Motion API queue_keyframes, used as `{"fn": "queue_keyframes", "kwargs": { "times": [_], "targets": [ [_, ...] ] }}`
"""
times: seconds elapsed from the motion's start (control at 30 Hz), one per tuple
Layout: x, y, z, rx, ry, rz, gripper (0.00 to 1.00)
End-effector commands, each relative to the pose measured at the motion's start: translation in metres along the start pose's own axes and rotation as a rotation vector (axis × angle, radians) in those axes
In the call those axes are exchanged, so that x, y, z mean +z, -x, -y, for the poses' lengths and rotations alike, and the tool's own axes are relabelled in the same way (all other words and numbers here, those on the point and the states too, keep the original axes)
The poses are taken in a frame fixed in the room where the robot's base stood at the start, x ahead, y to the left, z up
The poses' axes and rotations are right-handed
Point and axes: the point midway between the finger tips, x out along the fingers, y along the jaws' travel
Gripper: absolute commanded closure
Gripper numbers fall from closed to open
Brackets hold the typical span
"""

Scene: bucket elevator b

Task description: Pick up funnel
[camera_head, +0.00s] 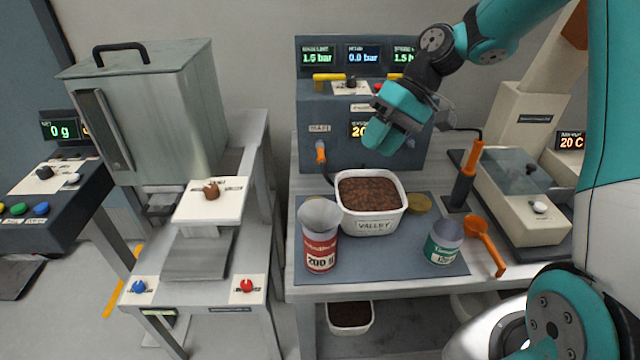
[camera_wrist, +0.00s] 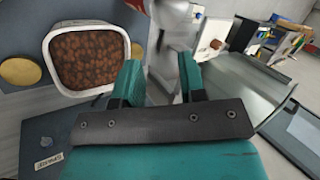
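A grey flared piece that looks like the funnel (camera_head: 321,213) sits at the mouth of a red can (camera_head: 320,255) marked 200 g, on the grey mat left of the white tub.
The white tub (camera_head: 373,223) of brown pellets stands beside the red can. A green can (camera_head: 443,243), an orange scoop (camera_head: 486,246) and a yellow disc (camera_head: 418,204) are to the right. A dark panel (camera_head: 345,150) with gauges stands behind. A steel hopper machine (camera_head: 150,120) is left.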

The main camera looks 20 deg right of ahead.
Motion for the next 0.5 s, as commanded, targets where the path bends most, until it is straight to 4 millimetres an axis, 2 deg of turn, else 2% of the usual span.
{"fn": "queue_keyframes", "kwargs": {
  "times": [0.03, 0.13, 0.2, 0.27, 0.5],
  "targets": [
    [-0.003, 0.015, -0.001, -0.011, -0.016, -0.003, 0.62],
    [-0.006, 0.020, -0.008, -0.021, -0.031, -0.007, 0.62],
    [-0.007, 0.017, -0.010, -0.025, -0.035, -0.007, 0.62],
    [-0.007, 0.008, -0.010, -0.028, -0.037, -0.006, 0.62],
    [-0.007, -0.046, -0.008, -0.027, -0.035, -0.001, 0.62]
  ]
}}
